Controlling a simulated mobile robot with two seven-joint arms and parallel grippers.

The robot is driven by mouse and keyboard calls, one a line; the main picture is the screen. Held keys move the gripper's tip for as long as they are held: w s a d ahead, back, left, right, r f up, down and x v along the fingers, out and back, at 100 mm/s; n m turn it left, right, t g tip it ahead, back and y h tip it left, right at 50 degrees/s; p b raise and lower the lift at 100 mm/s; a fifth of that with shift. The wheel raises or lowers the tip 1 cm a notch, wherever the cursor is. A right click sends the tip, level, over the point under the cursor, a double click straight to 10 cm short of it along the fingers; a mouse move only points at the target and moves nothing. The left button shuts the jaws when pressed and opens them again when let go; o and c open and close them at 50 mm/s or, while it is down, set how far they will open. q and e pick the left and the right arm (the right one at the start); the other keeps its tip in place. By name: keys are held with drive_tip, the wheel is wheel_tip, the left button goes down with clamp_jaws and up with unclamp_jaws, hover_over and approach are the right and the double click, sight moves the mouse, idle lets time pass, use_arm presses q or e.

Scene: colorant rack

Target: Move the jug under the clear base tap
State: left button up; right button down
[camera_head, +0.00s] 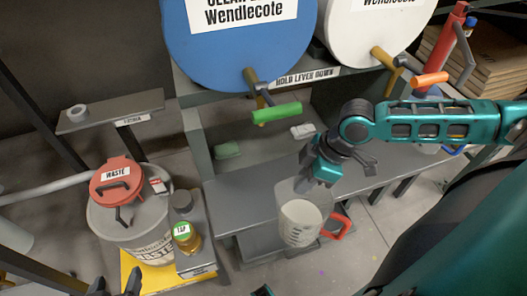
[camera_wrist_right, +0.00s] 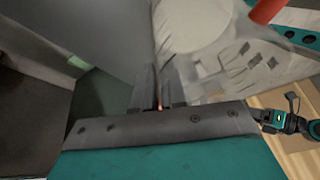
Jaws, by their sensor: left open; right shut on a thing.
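The clear jug (camera_head: 299,222), with pale contents and a red handle (camera_head: 338,224), is near the front edge of the grey bench. It also shows in the right wrist view (camera_wrist_right: 205,75). My right gripper (camera_head: 318,178) is shut on the jug's upper wall. The clear base drum (camera_head: 205,45) is blue, and its tap (camera_head: 252,80) has a green lever (camera_head: 277,113). The jug is below and to the right of this tap, not directly under it. My left gripper (camera_head: 118,287) is open and empty at the bottom left, only its dark fingertips showing.
A white drum (camera_head: 350,35) with an orange-levered tap (camera_head: 430,79) stands to the right. A waste bucket (camera_head: 135,215) with a red lid and a small green-labelled pot (camera_head: 185,236) stand left. The bench (camera_head: 238,203) is clear left of the jug.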

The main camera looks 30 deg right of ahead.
drive_tip(key=w+b, duration=0.3)
drive_tip(key=w, duration=1.1)
drive_tip(key=shift+w+a+f, duration=0.25)
drive_tip(key=shift+a, duration=0.15)
drive_tip(key=shift+f, duration=0.1)
drive_tip(key=c, duration=1.2)
unclamp_jaws()
drive_tip(key=p+v, duration=0.3)
drive_tip(key=v, duration=0.9)
drive_tip(key=shift+s, duration=0.15)
